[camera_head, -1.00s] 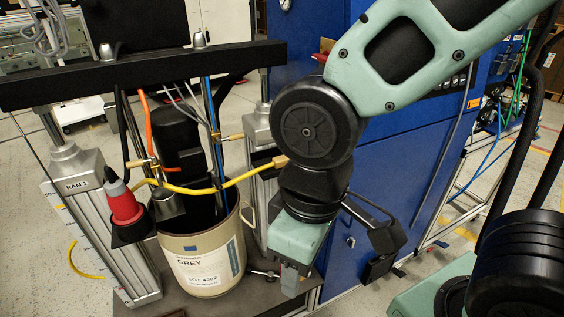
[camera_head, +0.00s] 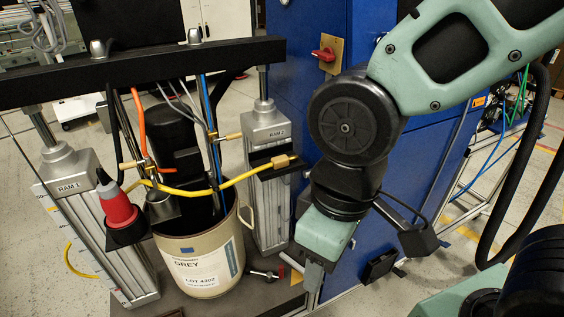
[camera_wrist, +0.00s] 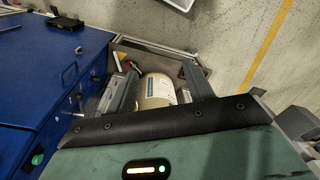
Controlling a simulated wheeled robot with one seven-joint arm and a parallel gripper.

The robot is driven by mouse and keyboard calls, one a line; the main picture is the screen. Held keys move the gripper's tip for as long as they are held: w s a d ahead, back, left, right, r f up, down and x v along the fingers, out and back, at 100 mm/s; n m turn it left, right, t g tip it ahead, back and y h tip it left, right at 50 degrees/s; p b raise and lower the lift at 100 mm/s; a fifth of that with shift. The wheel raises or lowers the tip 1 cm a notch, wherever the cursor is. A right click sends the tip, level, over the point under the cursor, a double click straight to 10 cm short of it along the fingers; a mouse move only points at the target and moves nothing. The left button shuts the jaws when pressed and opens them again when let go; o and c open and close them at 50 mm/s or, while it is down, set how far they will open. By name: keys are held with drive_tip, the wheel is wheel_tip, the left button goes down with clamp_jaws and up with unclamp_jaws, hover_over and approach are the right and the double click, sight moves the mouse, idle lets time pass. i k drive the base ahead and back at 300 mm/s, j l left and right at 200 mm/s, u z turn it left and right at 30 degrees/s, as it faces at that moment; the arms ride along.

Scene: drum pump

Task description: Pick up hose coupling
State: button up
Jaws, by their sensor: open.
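The hose coupling (camera_head: 281,161) is a brass fitting on the end of the yellow hose (camera_head: 237,181). In the head view it rests on a small black bracket (camera_head: 270,169) on the RAM 2 column. My gripper (camera_head: 312,283) points down, to the right of and lower in the picture than the coupling, and apart from it. In the wrist view my gripper (camera_wrist: 158,70) has its two fingers spread with nothing held. I cannot make out the coupling in the wrist view.
A black crossbeam (camera_head: 140,72) spans above. A red cone (camera_head: 118,207) sits at left. The blue cabinet (camera_head: 300,90) is close behind my arm.

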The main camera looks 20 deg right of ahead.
sight(280, 162)
drive_tip(key=u, duration=2.3)
drive_tip(key=z, duration=2.3)
drive_tip(key=i+j+u, duration=0.2)
drive_tip(key=u, duration=0.15)
drive_tip(key=i+j+u, duration=0.35)
drive_tip(key=k+l, duration=0.1)
